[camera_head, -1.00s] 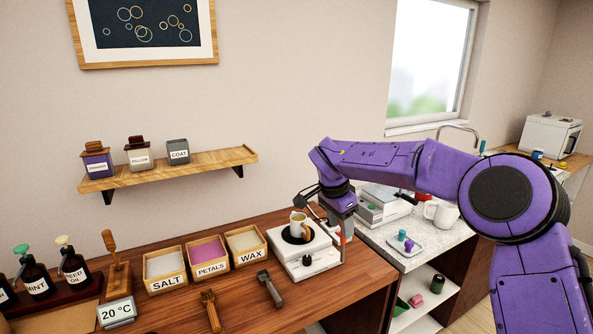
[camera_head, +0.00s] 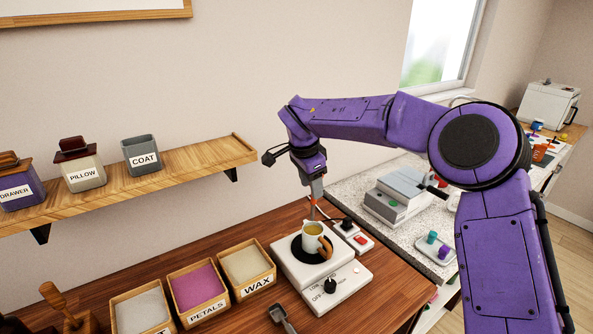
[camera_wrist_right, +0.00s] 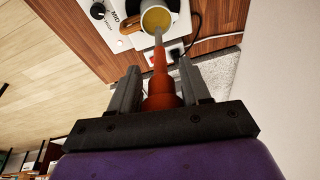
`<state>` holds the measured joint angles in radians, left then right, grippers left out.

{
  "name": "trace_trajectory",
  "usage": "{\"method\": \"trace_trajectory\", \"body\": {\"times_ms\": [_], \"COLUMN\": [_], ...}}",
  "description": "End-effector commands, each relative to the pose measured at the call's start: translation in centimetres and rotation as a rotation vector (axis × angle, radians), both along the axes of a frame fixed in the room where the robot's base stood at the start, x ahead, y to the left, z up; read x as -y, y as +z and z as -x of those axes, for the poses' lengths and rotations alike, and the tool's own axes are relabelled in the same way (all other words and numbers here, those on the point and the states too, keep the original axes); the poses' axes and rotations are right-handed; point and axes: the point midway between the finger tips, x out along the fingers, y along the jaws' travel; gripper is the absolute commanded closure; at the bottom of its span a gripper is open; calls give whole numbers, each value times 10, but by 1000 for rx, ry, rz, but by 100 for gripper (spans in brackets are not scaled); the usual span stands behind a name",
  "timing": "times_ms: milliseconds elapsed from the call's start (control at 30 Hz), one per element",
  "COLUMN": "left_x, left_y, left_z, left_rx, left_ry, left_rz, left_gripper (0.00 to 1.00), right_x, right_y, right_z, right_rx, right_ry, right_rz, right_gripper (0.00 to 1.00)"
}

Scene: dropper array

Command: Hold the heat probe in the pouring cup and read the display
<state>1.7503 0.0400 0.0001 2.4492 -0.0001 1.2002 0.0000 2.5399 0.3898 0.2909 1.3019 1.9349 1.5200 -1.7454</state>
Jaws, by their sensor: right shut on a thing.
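The pouring cup (camera_head: 307,243), white with a wooden handle and yellow liquid inside, stands on the round dark plate of a white hot plate (camera_head: 288,268). My right gripper (camera_head: 316,187) is above the cup, shut on the heat probe (camera_head: 313,209). In the right wrist view the probe (camera_wrist_right: 160,88) has an orange-red handle between the fingers (camera_wrist_right: 163,92), and its grey tip points at the yellow liquid in the cup (camera_wrist_right: 146,19). I cannot tell whether the tip touches the liquid. The temperature display is out of view, as is my left gripper.
Open boxes of petals (camera_head: 172,292) and wax (camera_head: 231,256) stand left of the hot plate. A red-switched power strip (camera_head: 358,240) is behind its right side. A shelf (camera_head: 199,165) with labelled containers hangs at left. A tray (camera_head: 427,262) sits on the right counter.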

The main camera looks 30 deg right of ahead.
Motion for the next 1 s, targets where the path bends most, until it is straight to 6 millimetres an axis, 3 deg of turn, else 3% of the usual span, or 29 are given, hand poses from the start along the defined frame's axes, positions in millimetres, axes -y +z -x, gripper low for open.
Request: {"method": "trace_trajectory", "body": {"times_ms": [133,300,633,1000], "left_x": [0,0,0,0], "left_y": [-2,-16,-55,-57], "left_z": [3,-1,1,2], "left_rx": [-7,4,0,-1], "left_ry": [0,0,0,0], "left_rz": [1,0,0,0], "left_gripper": [39,39,39,39], "right_x": [2,4,4,5], "right_y": [4,-5,-49,-81], "right_z": [12,20,-3,-9], "right_rx": [15,20,2,0], "right_ry": [-1,-6,-3,-1], "right_rz": [-3,-2,2,-1], "right_gripper": [83,83,83,83]}}
